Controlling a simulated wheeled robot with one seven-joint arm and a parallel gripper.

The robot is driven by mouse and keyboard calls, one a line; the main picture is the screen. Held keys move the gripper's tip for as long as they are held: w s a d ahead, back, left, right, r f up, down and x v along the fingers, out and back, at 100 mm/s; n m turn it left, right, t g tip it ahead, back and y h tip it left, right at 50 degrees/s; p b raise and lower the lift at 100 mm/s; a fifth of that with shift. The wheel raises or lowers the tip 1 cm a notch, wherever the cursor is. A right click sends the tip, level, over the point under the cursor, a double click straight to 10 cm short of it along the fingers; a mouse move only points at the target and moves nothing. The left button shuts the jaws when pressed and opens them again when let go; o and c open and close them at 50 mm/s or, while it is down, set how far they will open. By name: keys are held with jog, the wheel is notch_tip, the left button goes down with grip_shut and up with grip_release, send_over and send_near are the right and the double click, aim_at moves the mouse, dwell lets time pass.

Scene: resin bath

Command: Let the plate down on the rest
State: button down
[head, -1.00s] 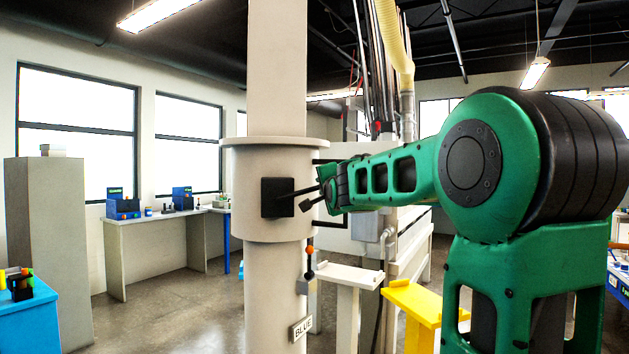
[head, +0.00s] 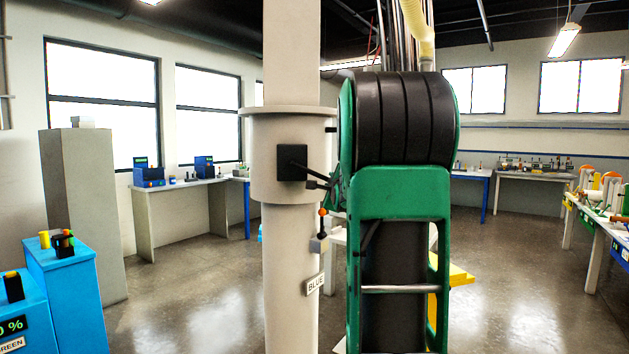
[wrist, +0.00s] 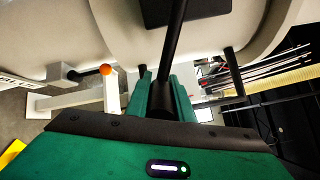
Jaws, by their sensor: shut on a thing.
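My gripper (wrist: 160,100) is shut on a slim black rod (wrist: 175,40). The rod runs out of a square black block (head: 292,162) on the thick collar (head: 260,165) of a beige column. In the head view my arm hides most of my gripper, with only its tip showing beside the collar. I cannot pick out a separate plate in either view. A pale stand (wrist: 70,103) shows in the wrist view; I cannot tell whether it is the rest.
An orange ball (head: 323,212) on a small grey fitting sticks out from the column, above a BLUE sign (head: 315,283). A yellow stand (head: 460,275) shows partly behind my arm. Blue cabinets (head: 62,262) stand at left. A long bench (head: 595,225) stands at right; floor between is clear.

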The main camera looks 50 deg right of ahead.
jog(key=shift+w+a+f, duration=0.15)
jog(key=shift+a+f, duration=0.05)
jog(key=shift+f, duration=0.4)
jog(key=shift+w+f, duration=0.1)
jog(key=c, duration=1.5)
grip_release()
jog(key=shift+a, duration=0.15)
jog(key=shift+c, duration=0.2)
jog(key=shift+r, duration=0.2)
jog(key=shift+s+a, duration=0.1)
jog(key=shift+s, duration=0.2)
jog(key=v, duration=1)
